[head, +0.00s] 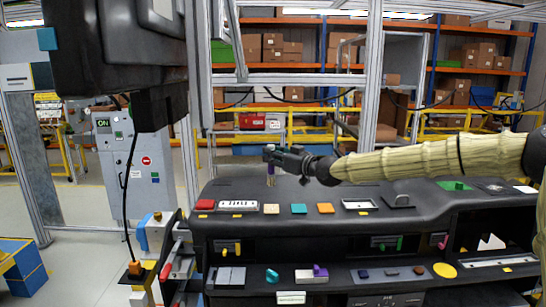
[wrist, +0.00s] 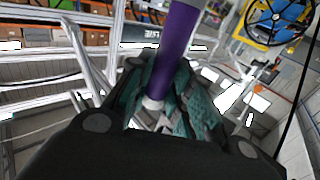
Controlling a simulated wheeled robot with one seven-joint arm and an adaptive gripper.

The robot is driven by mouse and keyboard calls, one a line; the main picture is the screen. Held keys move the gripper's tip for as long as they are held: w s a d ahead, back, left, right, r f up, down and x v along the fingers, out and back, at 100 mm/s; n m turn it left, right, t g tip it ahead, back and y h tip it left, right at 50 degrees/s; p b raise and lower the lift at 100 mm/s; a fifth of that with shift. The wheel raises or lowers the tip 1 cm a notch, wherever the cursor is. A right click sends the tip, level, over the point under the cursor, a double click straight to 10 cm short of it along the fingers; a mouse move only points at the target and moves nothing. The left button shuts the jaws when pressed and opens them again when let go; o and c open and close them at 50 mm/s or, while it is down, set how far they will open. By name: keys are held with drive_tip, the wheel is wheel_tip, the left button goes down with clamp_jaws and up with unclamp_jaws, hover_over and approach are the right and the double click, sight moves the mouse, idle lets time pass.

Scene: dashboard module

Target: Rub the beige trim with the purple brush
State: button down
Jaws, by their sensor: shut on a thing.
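My gripper (head: 272,154) is shut on the purple brush (head: 271,170) above the back of the dark dashboard (head: 365,192). The brush is roughly upright, and its lower end appears near the dashboard's far edge; I cannot tell if it touches. In the wrist view the purple handle (wrist: 178,45) stands between the teal-padded fingers (wrist: 165,95). The brush and trim appear apart.
A red piece (head: 205,204) and a white strip (head: 237,205) lie left of the trim. A dark hanging unit (head: 120,60) and metal posts (head: 372,80) stand nearby. The lower shelf (head: 390,273) holds several small pieces.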

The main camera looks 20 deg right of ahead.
drive_tip(key=shift+a, duration=0.25)
drive_tip(key=shift+w+a+f+p, duration=0.1)
drive_tip(key=shift+a+f+p, duration=0.2)
drive_tip(key=shift+a, duration=0.1)
drive_tip(key=shift+s+d+r, duration=0.25)
drive_tip(key=shift+d, duration=0.4)
